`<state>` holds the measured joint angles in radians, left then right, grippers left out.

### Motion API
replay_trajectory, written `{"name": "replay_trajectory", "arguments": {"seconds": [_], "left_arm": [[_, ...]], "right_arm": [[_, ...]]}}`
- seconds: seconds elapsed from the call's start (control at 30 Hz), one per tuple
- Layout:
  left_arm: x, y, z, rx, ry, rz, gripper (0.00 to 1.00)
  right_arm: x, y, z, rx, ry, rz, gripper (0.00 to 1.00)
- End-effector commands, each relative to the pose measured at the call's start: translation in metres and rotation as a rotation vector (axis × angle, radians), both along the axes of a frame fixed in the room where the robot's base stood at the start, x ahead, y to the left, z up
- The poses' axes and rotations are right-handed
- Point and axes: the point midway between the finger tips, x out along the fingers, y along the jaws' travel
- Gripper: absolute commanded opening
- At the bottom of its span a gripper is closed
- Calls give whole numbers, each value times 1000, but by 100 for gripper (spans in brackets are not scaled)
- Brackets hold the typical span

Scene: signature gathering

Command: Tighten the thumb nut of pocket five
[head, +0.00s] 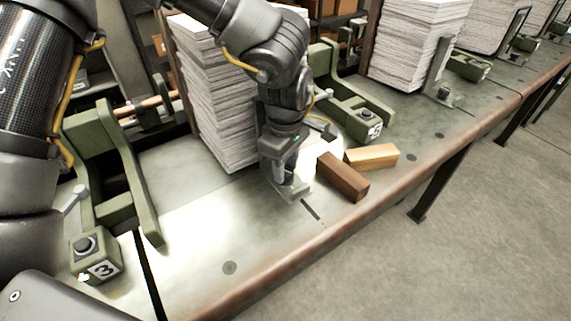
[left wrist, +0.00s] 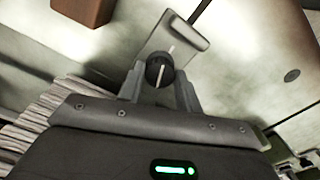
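My left gripper (head: 287,188) points down at a small metal bracket (head: 296,193) on the bench, at the foot of a tall paper stack (head: 213,95). In the left wrist view my left gripper (left wrist: 160,72) has its fingers on both sides of a round dark thumb nut (left wrist: 155,76), seeming to touch it. The nut sits on a pale stud on the bracket plate (left wrist: 178,40). In the head view the gripper hides the nut. A green block marked 5 (head: 371,125) stands right of this stack; one marked 3 (head: 97,256) stands left. My right gripper is out of view.
A dark brown wood block (head: 342,177) and a lighter one (head: 372,156) lie just right of the gripper. Another paper stack (head: 405,45) with its bracket (head: 440,83) stands further right. The bench front is mostly clear up to its rounded brown edge (head: 330,231).

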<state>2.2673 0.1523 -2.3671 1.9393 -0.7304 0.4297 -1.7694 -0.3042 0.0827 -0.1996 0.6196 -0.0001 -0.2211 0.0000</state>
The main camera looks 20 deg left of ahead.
Motion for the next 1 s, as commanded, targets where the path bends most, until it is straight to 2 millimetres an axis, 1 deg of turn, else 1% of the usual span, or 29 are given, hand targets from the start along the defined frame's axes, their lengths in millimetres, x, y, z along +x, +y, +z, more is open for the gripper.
{"name": "replay_trajectory", "arguments": {"seconds": [0.03, 0.1, 0.13, 0.27, 0.5, 0.6, 0.73, 0.97, 1.0], "left_arm": [[-1, 0, 0, 1, 2, 0, 23], [-1, 0, 0, 1, 2, 0, 14], [-1, 0, 0, 1, 2, 0, 11], [-1, 0, 0, -1, 3, -31, 11], [0, 0, 0, -1, 5, -277, 11], [-1, 0, 0, -1, 5, -354, 11], [0, 1, -1, 2, 3, -391, 11], [0, 1, -1, 2, 3, -392, 11], [0, 1, -1, 2, 3, -392, 38]], "right_arm": [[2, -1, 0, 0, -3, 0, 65], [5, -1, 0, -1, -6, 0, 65], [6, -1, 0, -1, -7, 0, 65], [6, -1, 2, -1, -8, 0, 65], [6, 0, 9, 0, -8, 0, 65], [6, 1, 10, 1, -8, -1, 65], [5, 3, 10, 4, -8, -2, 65], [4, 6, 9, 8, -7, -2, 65], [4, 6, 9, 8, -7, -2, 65]]}}
